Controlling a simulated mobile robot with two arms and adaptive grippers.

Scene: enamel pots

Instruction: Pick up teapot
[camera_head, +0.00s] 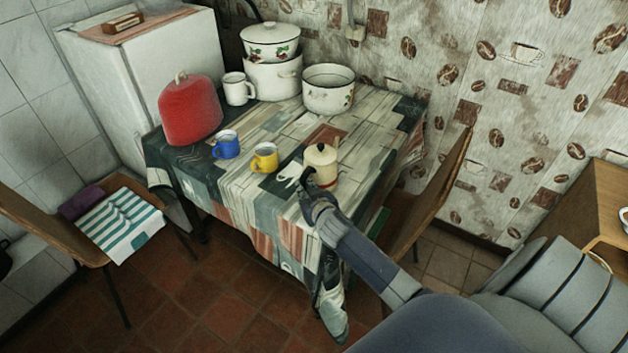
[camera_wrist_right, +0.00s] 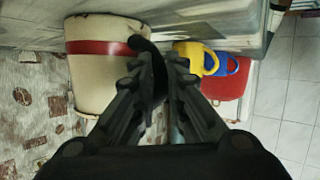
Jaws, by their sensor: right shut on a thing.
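The teapot (camera_head: 321,165) is small and cream with a red band, a lid with a dark knob and a dark handle. It is at the front edge of the patterned table in the head view. My right gripper (camera_head: 308,184) reaches it from the front and is shut on its handle. In the right wrist view the teapot's cream body (camera_wrist_right: 105,65) is at the left, and the black handle (camera_wrist_right: 158,70) passes between the fingers of my right gripper (camera_wrist_right: 157,62). I cannot tell whether its base touches the table. My left gripper is not in view.
A yellow mug (camera_head: 264,158) and a blue mug (camera_head: 226,145) stand left of the teapot. A red cozy-like object (camera_head: 190,110), a white mug (camera_head: 238,89) and white pots (camera_head: 328,92) stand farther back. Chairs flank the table (camera_head: 375,133).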

